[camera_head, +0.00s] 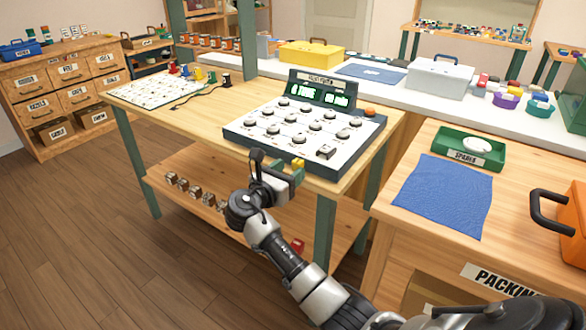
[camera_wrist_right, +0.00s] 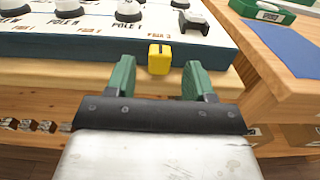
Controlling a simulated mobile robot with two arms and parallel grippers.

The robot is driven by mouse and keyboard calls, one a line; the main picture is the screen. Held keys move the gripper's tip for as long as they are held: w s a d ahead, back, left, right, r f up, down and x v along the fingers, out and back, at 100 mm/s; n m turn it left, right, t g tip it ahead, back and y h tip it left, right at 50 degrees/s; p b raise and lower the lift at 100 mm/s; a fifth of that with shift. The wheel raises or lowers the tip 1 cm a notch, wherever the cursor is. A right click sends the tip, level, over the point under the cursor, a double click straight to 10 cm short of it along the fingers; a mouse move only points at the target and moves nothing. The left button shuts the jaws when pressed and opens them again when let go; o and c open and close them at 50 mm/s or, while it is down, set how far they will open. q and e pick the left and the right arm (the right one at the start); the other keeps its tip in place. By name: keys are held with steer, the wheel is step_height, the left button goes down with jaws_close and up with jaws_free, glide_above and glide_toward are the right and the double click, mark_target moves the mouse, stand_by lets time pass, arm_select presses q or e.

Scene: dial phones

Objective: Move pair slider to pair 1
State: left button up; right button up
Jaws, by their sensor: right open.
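The pair slider is a small yellow knob (camera_head: 298,164) on the front edge of the white-topped dial panel (camera_head: 240,131). In the right wrist view the yellow knob (camera_wrist_right: 159,60) sits under the rightmost pair label, which appears to read PAIR 3. Fainter pair labels lie to its left along the front strip, PAIR 1 seemingly farthest left. My right gripper (camera_wrist_right: 157,78) is open, its green fingers apart, with the knob just ahead and between them in the picture; no contact shows. In the head view the right gripper (camera_head: 287,174) is at the panel's front edge. My left gripper is out of view.
The panel has several round knobs, a rocker-like switch (camera_head: 327,152) and a green-lit display (camera_head: 320,94). A packing table with a blue cloth (camera_head: 442,196) and a green tray (camera_head: 487,160) stands at the right. A lower shelf (camera_head: 165,168) holds small boxes.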

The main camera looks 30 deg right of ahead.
mark_target(298, 165)
steer(key=shift+x, duration=1.35)
jaws_close()
